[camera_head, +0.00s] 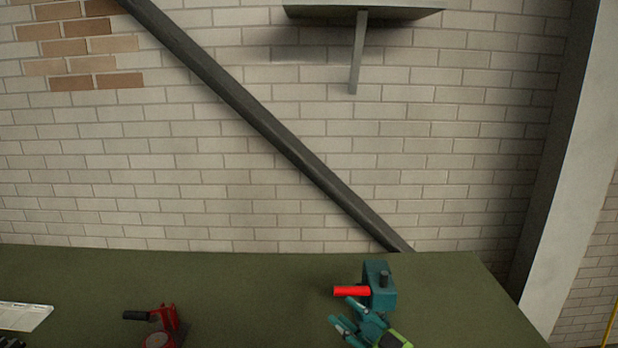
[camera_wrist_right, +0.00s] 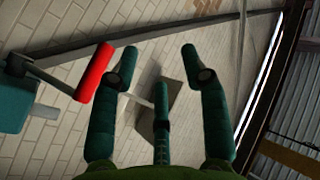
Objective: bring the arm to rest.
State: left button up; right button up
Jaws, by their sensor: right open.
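My right gripper (camera_head: 343,311) is at the bottom right of the head view, with teal fingers. In the wrist view the right gripper (camera_wrist_right: 159,62) has its fingers spread wide, with nothing between them. A teal block-shaped device (camera_head: 380,288) with a red handle (camera_head: 350,291) stands just behind the gripper on the green surface. In the wrist view the red handle (camera_wrist_right: 95,73) is left of the left finger, outside the grip, and the teal device (camera_wrist_right: 14,100) is at the left edge. My left gripper does not show clearly anywhere.
A red device (camera_head: 173,324) with a black handle stands on the green surface (camera_head: 250,290), left of centre. A pale flat panel (camera_head: 24,316) lies at the left edge. The surface between the devices is clear. A brick wall, a diagonal beam (camera_head: 265,122) and a shelf (camera_head: 363,12) are behind.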

jog(key=s+d+f+m+g+h, duration=0.1)
jog(key=s+d+f+m+h, duration=0.2)
jog(key=s+f+h, duration=0.25)
jog(key=s+d+f+m+g+h, duration=0.1)
jog(key=s+d+f+m+h, duration=0.2)
jog(key=s+f+h, duration=0.3)
jog(key=s+d+f+g+h, duration=0.1)
jog(key=s+d+f+g, duration=0.15)
jog(key=s, duration=0.55)
jog(key=s+d+f+g+h, duration=0.15)
jog(key=s+g, duration=0.25)
jog(key=s, duration=0.4)
jog(key=s+d+f+g, duration=0.1)
jog(key=s+f+g, duration=0.2)
jog(key=s, duration=0.5)
notch_tip(320, 180, down, 29)
jog(key=s+n+b, duration=0.1)
jog(key=b, duration=0.6)
pick_arm(q)
notch_tip(320, 180, down, 12)
jog(key=s+b, duration=0.1)
jog(key=b, duration=0.4)
jog(key=shift+s, duration=0.4)
pick_arm(e)
jog(key=s+d+f+g, duration=0.2)
jog(key=s+d+f, duration=0.1)
jog(key=s+f, duration=1.3)
notch_tip(320, 180, down, 3)
jog(key=shift+f, duration=0.2)
